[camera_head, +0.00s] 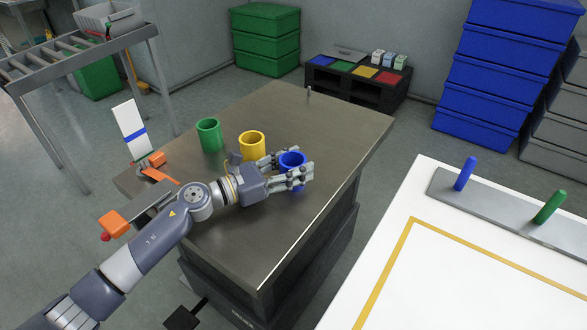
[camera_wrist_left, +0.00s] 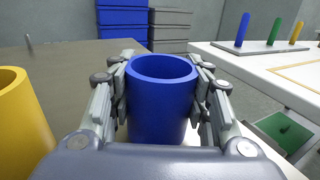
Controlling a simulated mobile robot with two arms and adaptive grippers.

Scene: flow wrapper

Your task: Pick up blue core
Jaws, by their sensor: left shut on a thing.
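The blue core (camera_head: 292,159) is a hollow upright cylinder at the right part of the grey metal table (camera_head: 255,245). My left gripper (camera_head: 293,172) reaches in from the left with its fingers on both sides of the blue core. In the left wrist view the blue core (camera_wrist_left: 161,100) stands between the two fingers (camera_wrist_left: 161,95), which press on its sides; its open top shows. The gripper is shut on it. I cannot tell whether its base touches the table. My right gripper is not in view.
A yellow core (camera_head: 252,145) and a green core (camera_head: 209,135) stand on the table, left of the blue one. A white table (camera_head: 480,270) at the right carries a grey plate (camera_head: 500,210) with blue and green pegs. The table's far right is mostly clear.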

